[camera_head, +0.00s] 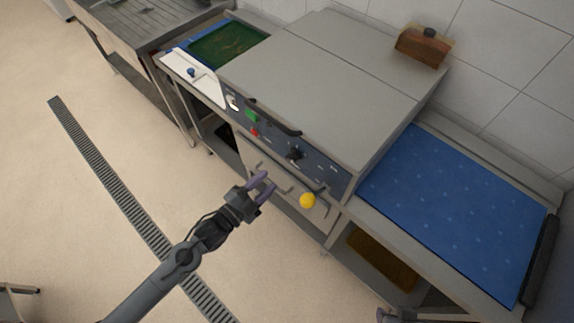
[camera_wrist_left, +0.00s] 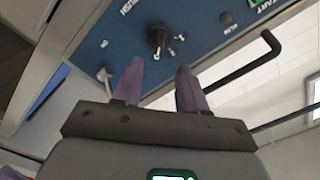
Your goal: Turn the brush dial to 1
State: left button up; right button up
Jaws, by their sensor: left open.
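The brush dial is a black knob (camera_head: 295,153) on the dark blue control panel (camera_head: 270,130) of the grey machine. In the left wrist view the dial (camera_wrist_left: 158,38) sits just beyond my fingertips, with lettering reading BRUSH beside it. Its exact setting is too small to read. My left gripper (camera_head: 267,187) is in front of the machine, below and left of the dial in the head view. Its purple fingers (camera_wrist_left: 160,72) are apart, empty and not touching the dial. A dark piece at the bottom edge (camera_head: 395,314) may be my right gripper; it is mostly cut off.
A black bar handle (camera_head: 274,118) stands out from the panel, near green (camera_head: 251,115) and red (camera_head: 254,132) buttons. A yellow ball (camera_head: 308,201) juts from the front below the dial. A blue mat (camera_head: 455,205) lies right. The floor in front is open.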

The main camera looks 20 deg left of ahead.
aim_at(290, 160)
pick_arm(q)
jog(key=x, duration=0.9)
jog(key=shift+w, duration=0.1)
grip_shut()
